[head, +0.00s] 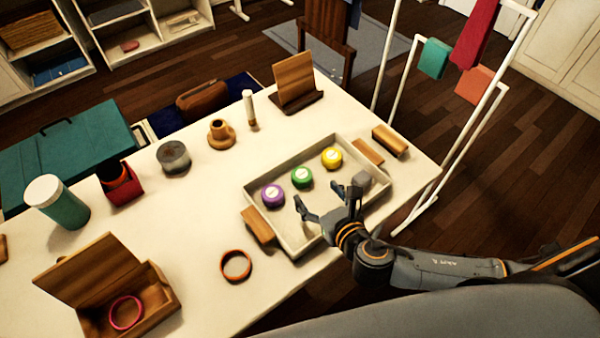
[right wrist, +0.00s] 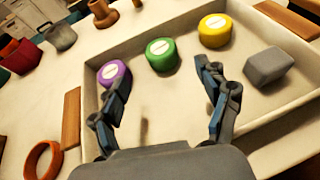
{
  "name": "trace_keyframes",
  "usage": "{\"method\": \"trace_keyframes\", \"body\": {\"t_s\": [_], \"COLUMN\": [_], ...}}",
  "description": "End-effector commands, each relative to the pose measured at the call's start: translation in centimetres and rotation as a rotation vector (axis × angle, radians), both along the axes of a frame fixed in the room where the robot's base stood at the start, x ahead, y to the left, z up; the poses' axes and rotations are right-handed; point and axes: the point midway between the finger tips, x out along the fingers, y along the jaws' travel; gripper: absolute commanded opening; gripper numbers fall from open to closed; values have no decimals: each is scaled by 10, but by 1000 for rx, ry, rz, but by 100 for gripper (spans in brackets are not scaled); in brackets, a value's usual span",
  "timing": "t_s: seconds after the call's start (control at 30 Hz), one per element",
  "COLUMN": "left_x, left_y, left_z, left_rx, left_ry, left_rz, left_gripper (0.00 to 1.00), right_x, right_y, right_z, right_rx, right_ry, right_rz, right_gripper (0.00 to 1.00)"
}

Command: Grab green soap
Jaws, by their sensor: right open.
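The green soap (head: 302,177) is a round puck with a pale label, in the light tray (head: 251,187) on the table. It lies between the purple soap (head: 272,195) and the yellow soap (head: 332,158). A grey block (head: 361,179) lies in the tray's right part. My right gripper (head: 326,204) is open and empty over the near part of the tray. In the right wrist view the green soap (right wrist: 162,55) is ahead of the spread fingertips (right wrist: 162,78), apart from them. My left gripper is not in view.
An orange ring (head: 236,266) and an open wooden box (head: 155,300) are left of the tray. A wooden block (head: 258,226) touches or nearly touches the tray's left side. A brush (head: 390,141) is behind right. A white drying rack (head: 470,135) stands beyond the table's right edge.

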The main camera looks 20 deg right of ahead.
Motion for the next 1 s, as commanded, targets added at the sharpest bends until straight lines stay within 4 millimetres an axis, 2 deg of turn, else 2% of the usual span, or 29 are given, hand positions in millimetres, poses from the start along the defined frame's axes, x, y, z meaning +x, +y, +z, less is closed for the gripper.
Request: {"method": "trace_keyframes", "body": {"t_s": [0.03, 0.1, 0.2, 0.37, 0.5, 0.6, 0.77, 1.0], "left_x": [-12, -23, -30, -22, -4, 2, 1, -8], "left_y": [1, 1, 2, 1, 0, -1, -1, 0], "left_z": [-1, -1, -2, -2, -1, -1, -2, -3], "left_rx": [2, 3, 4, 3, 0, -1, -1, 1], "left_ry": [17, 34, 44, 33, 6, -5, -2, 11], "left_rz": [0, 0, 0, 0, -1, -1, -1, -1], "left_gripper": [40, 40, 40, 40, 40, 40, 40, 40], "right_x": [11, 22, 32, 42, 60, 74, 87, 88], "right_y": [1, 3, 4, 5, 8, 9, 11, 11], "right_z": [-3, -8, -13, -17, -24, -31, -37, -37], "right_rx": [1, 2, 1, 2, 4, 3, 4, 4], "right_ry": [-2, -2, 0, 0, 0, 0, 3, 3], "right_rz": [-1, -2, -2, -2, -4, -2, -2, -2], "right_gripper": [76, 76, 76, 76, 76, 76, 76, 76]}}
